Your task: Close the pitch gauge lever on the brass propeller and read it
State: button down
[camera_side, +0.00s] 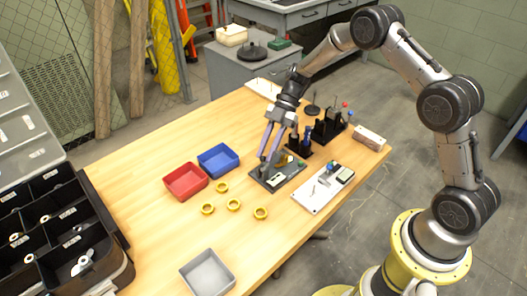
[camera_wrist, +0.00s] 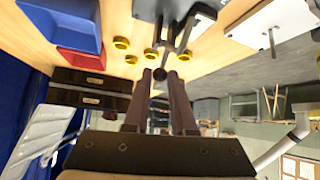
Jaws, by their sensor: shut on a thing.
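The pitch gauge is a dark grey plate (camera_side: 267,183) on the wooden table, with a light rectangle on its front part. A brass piece, seemingly the propeller (camera_side: 284,159), shows on it, partly hidden by my fingers. My gripper (camera_side: 264,158) points down over the plate's left side. In the wrist view my gripper (camera_wrist: 161,74) has its fingertips close together on a small dark round knob (camera_wrist: 160,75), which looks like the end of the gauge lever. The lever's angle and any reading are too small to tell.
Several brass rings (camera_side: 233,205) lie in front of the plate. A red bin (camera_side: 185,194) and a blue bin (camera_side: 230,169) stand to its left. A white plate (camera_side: 312,198) lies close on its right, with black tool stands (camera_side: 327,133) behind. A grey bin (camera_side: 207,281) stands at the front.

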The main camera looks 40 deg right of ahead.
jog(key=shift+d+f+y, duration=0.1)
jog(key=shift+d+y, duration=0.15)
jog(key=shift+y, duration=0.25)
jog(key=c, duration=0.7)
grip_release()
jog(key=shift+c, duration=0.2)
jog(key=shift+d, duration=0.1)
jog(key=v, duration=1.3)
jog(key=shift+w+d, duration=0.15)
jog(key=shift+d, duration=0.15)
